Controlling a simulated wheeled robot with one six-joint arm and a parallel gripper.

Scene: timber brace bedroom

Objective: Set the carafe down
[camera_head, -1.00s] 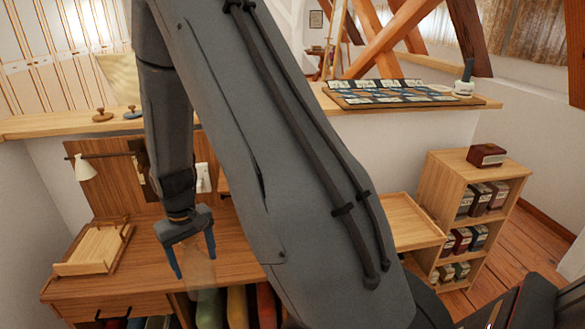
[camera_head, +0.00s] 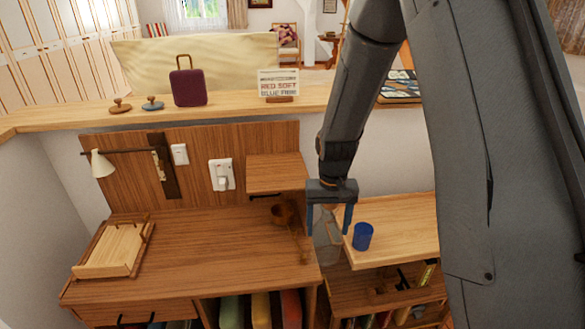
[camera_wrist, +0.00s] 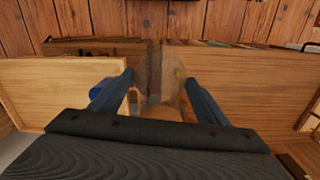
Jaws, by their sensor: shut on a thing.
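The clear glass carafe (camera_head: 326,250) is see-through and hard to outline in the head view. It hangs upright between the blue fingers of my gripper (camera_head: 329,228), which is shut on it. In the wrist view the carafe (camera_wrist: 165,75) shows as a round clear shape between the fingertips (camera_wrist: 160,82). It appears over the gap between the brown desk (camera_head: 200,250) and a lighter wooden top (camera_head: 410,235) to its right. I cannot tell its exact height or whether its base touches anything.
A blue cup (camera_head: 362,236) stands on the light top, just right of my gripper. A small raised shelf (camera_head: 275,172) and a brown cup-like object (camera_head: 283,212) are left of it. A wooden tray (camera_head: 112,250) sits at the desk's left. The desk's middle is clear.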

